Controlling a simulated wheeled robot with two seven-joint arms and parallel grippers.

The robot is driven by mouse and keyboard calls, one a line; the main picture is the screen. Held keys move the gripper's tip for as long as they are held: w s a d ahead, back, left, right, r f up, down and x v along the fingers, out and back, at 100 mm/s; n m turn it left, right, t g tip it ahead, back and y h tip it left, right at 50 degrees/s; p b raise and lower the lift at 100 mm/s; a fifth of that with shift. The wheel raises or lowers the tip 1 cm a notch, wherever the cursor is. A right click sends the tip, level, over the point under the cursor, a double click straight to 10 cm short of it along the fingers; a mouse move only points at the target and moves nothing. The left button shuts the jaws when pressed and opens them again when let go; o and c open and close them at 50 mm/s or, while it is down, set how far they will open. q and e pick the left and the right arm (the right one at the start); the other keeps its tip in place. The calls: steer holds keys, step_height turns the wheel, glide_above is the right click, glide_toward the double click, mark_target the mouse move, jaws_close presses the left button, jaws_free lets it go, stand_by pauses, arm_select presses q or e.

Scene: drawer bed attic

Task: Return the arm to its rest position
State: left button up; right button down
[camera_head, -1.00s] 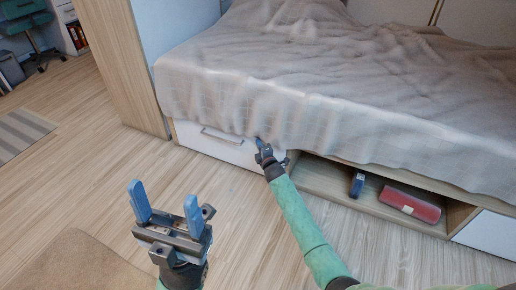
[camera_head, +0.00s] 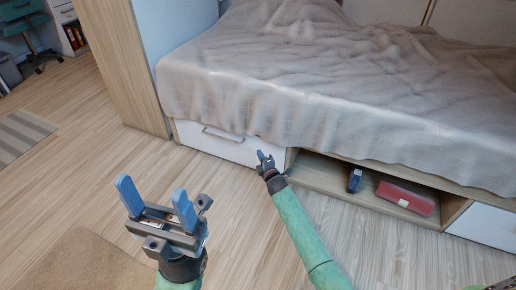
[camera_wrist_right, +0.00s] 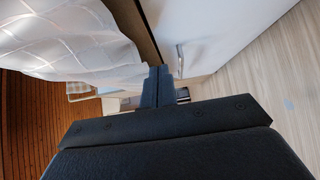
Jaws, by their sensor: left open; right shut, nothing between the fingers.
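My right arm (camera_head: 303,232) reaches forward from the lower right in the head view. Its gripper (camera_head: 262,156) is shut and empty, just in front of the right end of the white bed drawer (camera_head: 216,142). The drawer looks closed, and its handle (camera_head: 222,134) is left of that gripper. In the right wrist view the shut blue fingers (camera_wrist_right: 157,82) point ahead, with the drawer handle (camera_wrist_right: 180,60) near them. My left gripper (camera_head: 156,203) is open and empty above the floor at the lower left.
A bed with a hanging beige blanket (camera_head: 320,85) stands over the drawer. An open shelf (camera_head: 325,178) beside it holds a blue object (camera_head: 355,180) and a red box (camera_head: 405,198). A wooden panel (camera_head: 115,65) stands at left. The floor (camera_head: 120,160) is mostly clear.

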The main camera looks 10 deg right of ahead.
steer(key=shift+s+d+p, duration=0.2)
steer(key=shift+s+p, duration=0.1)
steer(key=shift+s, duration=1)
steer(key=shift+s+d+p, duration=0.2)
steer(key=shift+s+p, duration=0.1)
steer(key=shift+s, duration=1)
steer(key=shift+f, duration=0.1)
